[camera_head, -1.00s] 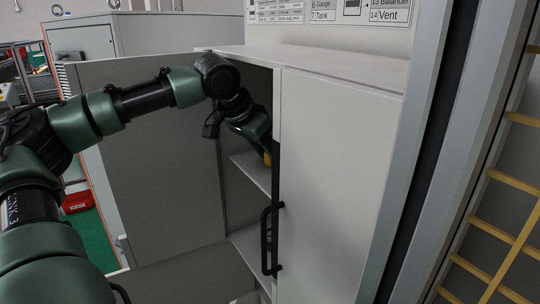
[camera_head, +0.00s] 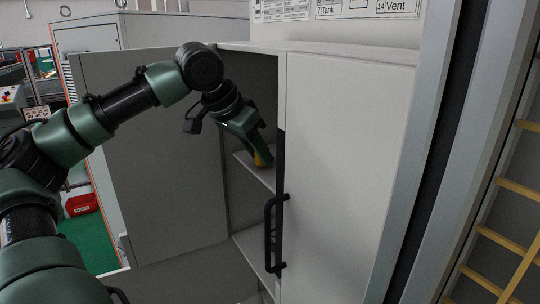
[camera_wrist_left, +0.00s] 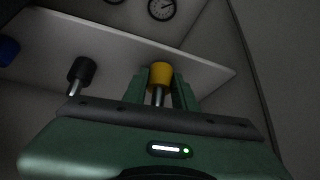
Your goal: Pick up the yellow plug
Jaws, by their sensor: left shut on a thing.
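The yellow plug (camera_head: 263,158) is in the open cabinet, by the shelf, partly covered by my gripper. In the left wrist view the yellow plug (camera_wrist_left: 161,75) has a wide yellow head and a metal shank. My left gripper (camera_head: 260,150) reaches into the cabinet past the open door. In the wrist view its green fingers (camera_wrist_left: 161,92) are shut on the plug, one on each side. Whether the plug touches the shelf is unclear. My right gripper is in neither view.
The left door (camera_head: 150,170) stands open. The right door (camera_head: 335,170), with a black handle (camera_head: 270,235), is shut beside my gripper.

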